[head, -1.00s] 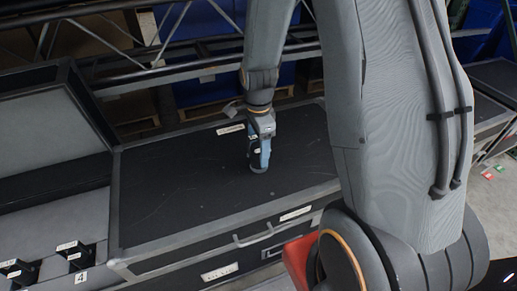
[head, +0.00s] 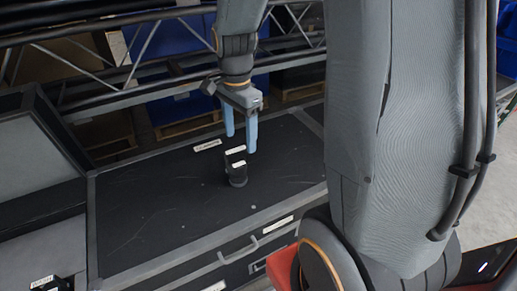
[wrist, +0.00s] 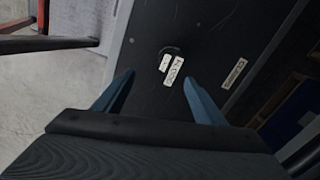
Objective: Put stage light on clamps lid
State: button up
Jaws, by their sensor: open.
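The stage light (head: 236,166) is a small black object with white labels. It stands on the black lid (head: 150,205) of a flight case in the head view. In the wrist view the stage light (wrist: 170,60) shows beyond my fingertips, with two white labels on it. My gripper (head: 241,143) is open and empty, with its blue fingers just above and behind the light in the head view.
An open case (head: 40,150) with a raised lid stands at the left, with a labelled black item (head: 52,283) at its lower edge. Metal truss (head: 150,45) runs behind the case, with blue bins (head: 185,108) on pallets beyond. Bare lid surrounds the light.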

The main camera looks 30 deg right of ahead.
jog(key=s+d+r+n, duration=0.2)
jog(key=s+n, duration=1.1)
jog(key=shift+s, duration=0.25)
